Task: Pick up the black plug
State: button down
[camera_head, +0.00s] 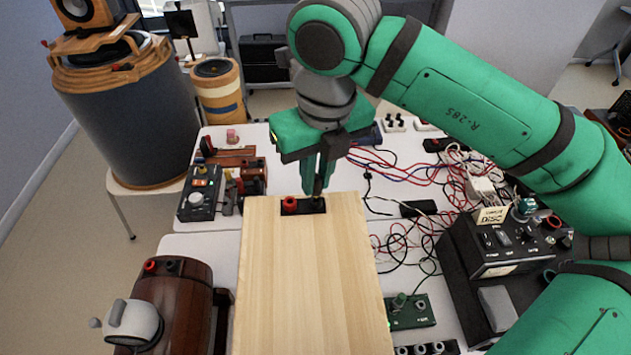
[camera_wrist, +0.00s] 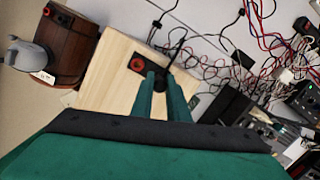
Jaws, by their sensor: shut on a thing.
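My gripper (camera_head: 318,188) points down over the far end of a light wooden speaker box (camera_head: 310,280). Its fingers are shut on the black plug (camera_head: 317,200), at the right end of a small black terminal plate (camera_head: 303,209). A red terminal (camera_head: 289,204) is on the left of that plate. In the wrist view the dark plug (camera_wrist: 160,84) shows between the green fingers (camera_wrist: 163,92), and the red terminal (camera_wrist: 137,65) is up and left of them. I cannot tell whether the plug touches the plate. The fingers hide part of it.
A brown wooden barrel-shaped speaker (camera_head: 180,300) stands at the left. Tangled red and black cables (camera_head: 410,165) lie on the white table at the right, near a black control box (camera_head: 495,250). A black device (camera_head: 200,195) with knobs is beyond the box to the left.

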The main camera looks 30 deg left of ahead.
jog(key=s+d+r, duration=0.8)
jog(key=s+r, duration=0.3)
jog(key=shift+s+d, duration=0.15)
jog(key=shift+d, duration=0.1)
jog(key=shift+r, duration=0.15)
jog(key=shift+r, duration=1.8)
